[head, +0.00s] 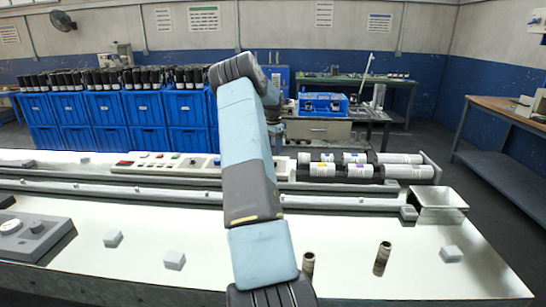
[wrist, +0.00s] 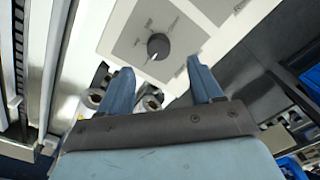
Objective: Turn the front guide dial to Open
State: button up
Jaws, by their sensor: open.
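In the wrist view, a round black dial (wrist: 158,46) sits on a grey label plate (wrist: 128,47) on a white panel. A pale mark on the knob points toward the picture's bottom, slightly left. Small labels stand around the dial, too small to read. My gripper (wrist: 160,76) is open and empty, its two blue fingers on either side below the dial in the picture. The fingers appear apart from the dial. In the head view my arm reaches down to the bottom edge, and neither the gripper nor this dial can be made out there.
A grey control box (head: 35,238) with a knob is at left. Small grey blocks (head: 174,260) dot the white table. Labelled rolls (head: 323,170) lie behind the rails.

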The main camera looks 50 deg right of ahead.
notch_tip(320, 180, up, 6)
jog(key=shift+r, duration=0.25)
dwell(0.5)
jog(key=a+r+n+t, duration=0.1)
jog(key=a+r+n, duration=0.1)
jog(key=a+r, duration=0.6)
jog(key=a+r+n+t, duration=0.1)
jog(key=a+r+n, duration=0.1)
jog(key=a+r, duration=0.65)
jog(key=s+a+r+n+t, duration=0.1)
jog(key=s+a+r+n, duration=0.15)
jog(key=a, duration=0.65)
jog(key=s+a+r+n, duration=0.15)
jog(key=s+a, duration=0.25)
jog(key=a, duration=0.6)
jog(key=s+a+r+n+t, duration=0.1)
jog(key=s+a+n, duration=0.4)
jog(key=s+a, duration=0.75)
jog(key=s+a+f+n+t, duration=0.1)
jog(key=s+a+f+n, duration=0.4)
jog(key=s+a, duration=0.5)
jog(key=shift+s+a+f+n+t, duration=0.25)
jog(key=shift+s+a+n, duration=0.2)
jog(key=shift+s, duration=0.75)
